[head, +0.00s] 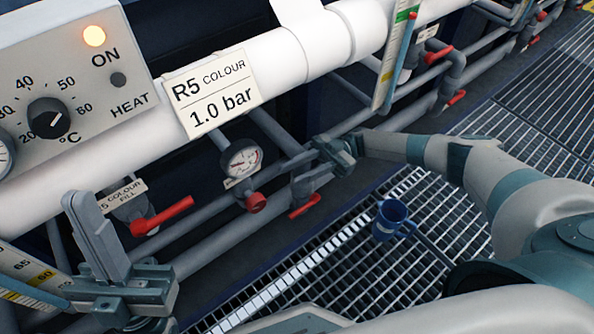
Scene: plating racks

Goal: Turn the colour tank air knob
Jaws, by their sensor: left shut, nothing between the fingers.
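The air knob (256,202) is a small red round knob just below a white round pressure gauge (241,160), on the pipework under the "R5 COLOUR 1.0 bar" sign (209,93). My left gripper (80,205) is at the lower left, shut and empty, its fingers pointing up, well left of the knob. My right gripper (333,153) is beside the grey pipes, right of the gauge and knob and apart from them. Its finger gap is too small to make out.
A red lever (162,216) beside the "R5 COLOUR FILL" label lies between my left gripper and the knob. Another red lever (304,206) is right of the knob. A heater panel (60,85) is upper left. A blue cup (392,219) is over the floor grating (345,285).

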